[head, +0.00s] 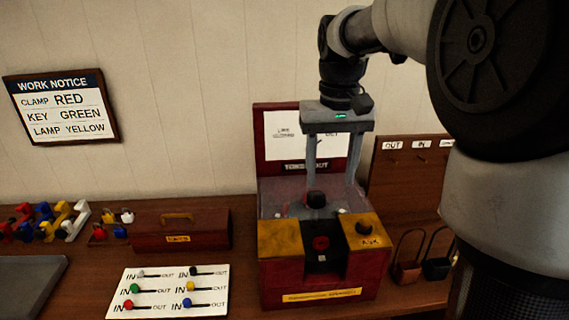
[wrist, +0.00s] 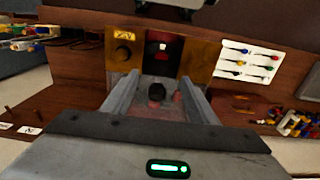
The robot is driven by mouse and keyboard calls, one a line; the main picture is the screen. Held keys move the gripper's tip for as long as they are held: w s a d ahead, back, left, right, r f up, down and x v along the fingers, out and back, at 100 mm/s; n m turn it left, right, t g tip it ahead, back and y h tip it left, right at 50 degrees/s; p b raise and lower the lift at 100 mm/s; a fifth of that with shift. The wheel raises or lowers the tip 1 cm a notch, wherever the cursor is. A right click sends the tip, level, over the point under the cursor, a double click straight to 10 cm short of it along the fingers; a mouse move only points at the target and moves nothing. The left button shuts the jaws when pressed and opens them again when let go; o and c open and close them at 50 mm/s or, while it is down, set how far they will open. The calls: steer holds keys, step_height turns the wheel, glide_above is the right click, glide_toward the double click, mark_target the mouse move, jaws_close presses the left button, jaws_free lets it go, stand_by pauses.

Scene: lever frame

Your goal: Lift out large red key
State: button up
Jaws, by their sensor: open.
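A red and yellow lockout box (head: 282,272) stands on the bench. A red round part (head: 321,243), perhaps the large red key, sits in the dark slot at its front middle; it also shows in the wrist view (wrist: 162,47). A black knob (head: 316,199) stands behind it on the box. My gripper (head: 332,190) hangs over the box with its fingers apart and pointing down. In the wrist view, the black knob (wrist: 156,92) appears between my gripper's fingers (wrist: 160,80). Whether they touch it I cannot tell.
A white IN/OUT panel (head: 140,292) with coloured knobs lies left in front. A brown case (head: 155,233), small padlocks (head: 122,216) and coloured clamps (head: 50,222) stand further left. A tag board (head: 405,180) and padlocks (head: 407,270) are right. A work notice (head: 62,107) hangs on the wall.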

glide_above(322, 238)
step_height(322, 238, down, 12)
steer(key=shift+d+f+b, duration=0.15)
steer(key=shift+b, duration=0.3)
steer(key=shift+a+f, duration=0.2)
steer(key=shift+f, duration=2.55)
steer(key=c, duration=1.2)
steer(key=shift+r, duration=0.1)
